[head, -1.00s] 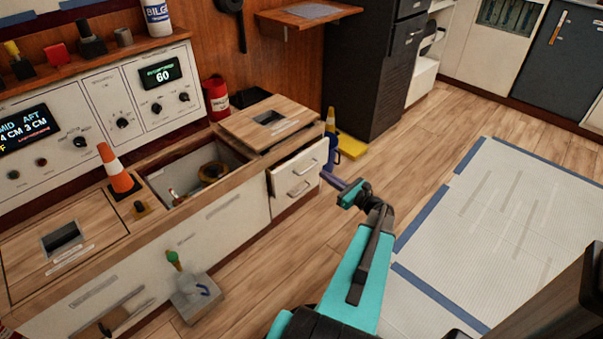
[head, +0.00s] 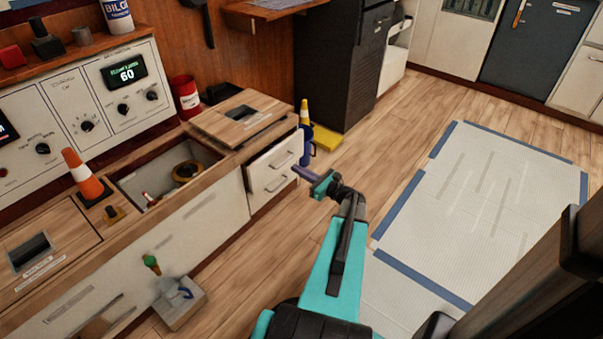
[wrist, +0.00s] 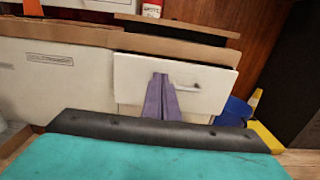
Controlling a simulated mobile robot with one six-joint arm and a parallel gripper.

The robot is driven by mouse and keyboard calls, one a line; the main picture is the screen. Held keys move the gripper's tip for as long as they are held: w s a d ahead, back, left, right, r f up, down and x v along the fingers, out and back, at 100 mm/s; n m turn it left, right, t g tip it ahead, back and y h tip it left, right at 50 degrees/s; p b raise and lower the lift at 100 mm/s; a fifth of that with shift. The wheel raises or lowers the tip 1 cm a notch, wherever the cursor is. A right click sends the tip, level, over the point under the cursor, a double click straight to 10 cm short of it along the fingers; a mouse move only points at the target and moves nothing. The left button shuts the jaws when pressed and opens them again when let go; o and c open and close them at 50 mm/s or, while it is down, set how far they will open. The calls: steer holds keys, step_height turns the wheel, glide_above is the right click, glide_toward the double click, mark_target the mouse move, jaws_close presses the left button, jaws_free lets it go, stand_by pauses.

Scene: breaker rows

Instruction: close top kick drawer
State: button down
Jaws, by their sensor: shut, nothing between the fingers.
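The top kick drawer (head: 283,151) is a white drawer front at the right end of the low bench. It stands out from the bench, its right end farther out in the head view. In the wrist view the top drawer front (wrist: 205,75) shows a dark gap above it and a metal handle at the right. My gripper (head: 296,170) is shut and empty, its purple fingers just in front of the drawers. In the wrist view the shut fingers (wrist: 161,80) overlap the drawer front left of the handle; I cannot tell whether they touch. A lower drawer (head: 276,183) with a handle sits beneath.
An orange cone (head: 84,177) stands by an open bench bin. A blue object (head: 307,146) and a yellow wet-floor item (head: 327,139) are right of the drawers. A grey box (head: 180,303) sits on the floor. Wooden floor and a taped white mat (head: 480,210) lie to the right.

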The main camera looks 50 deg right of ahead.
mark_target(271, 155)
steer(key=w+b, duration=0.1)
steer(key=w, duration=0.2)
steer(key=w+b, duration=0.1)
steer(key=w, duration=0.3)
steer(key=w+b, duration=0.1)
steer(key=w, duration=0.2)
steer(key=shift+w+d+f, duration=0.1)
steer(key=shift+w+d, duration=0.2)
steer(key=shift+w, duration=0.35)
steer(key=shift+w+d, duration=0.1)
steer(key=shift+w, duration=0.6)
steer(key=shift+w+p, duration=0.4)
steer(key=shift+w, duration=0.2)
steer(key=shift+s, duration=0.2)
steer(key=shift+s, duration=0.55)
steer(key=s+p, duration=0.3)
steer(key=s, duration=0.9)
steer(key=shift+s+a, duration=0.3)
steer(key=shift+a, duration=0.1)
